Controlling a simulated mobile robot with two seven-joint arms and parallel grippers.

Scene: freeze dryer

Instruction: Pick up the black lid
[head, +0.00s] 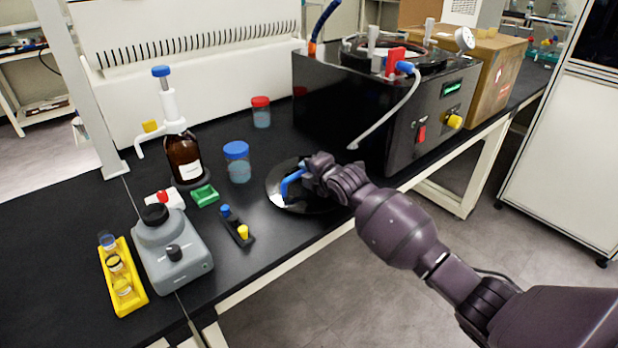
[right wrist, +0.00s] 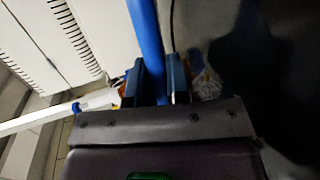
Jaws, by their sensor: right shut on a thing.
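The black lid (head: 309,205) is a round, glossy disc at the front edge of the black bench, left of the dark machine. A blue handle (head: 287,186) rises from it. My right gripper (head: 306,178) is over the lid and shut on the blue handle. In the right wrist view the blue handle (right wrist: 147,40) runs between the two fingers (right wrist: 166,80). The lid looks level; I cannot tell whether it touches the bench. My arm hides part of its right side. My left gripper is not in view.
The black machine (head: 340,105) with a white hose (head: 388,119) stands close behind and right. A blue-capped jar (head: 238,168), a small rack (head: 236,228), a brown bottle (head: 185,160) and a grey mixer (head: 172,256) stand left. The bench between lid and rack is clear.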

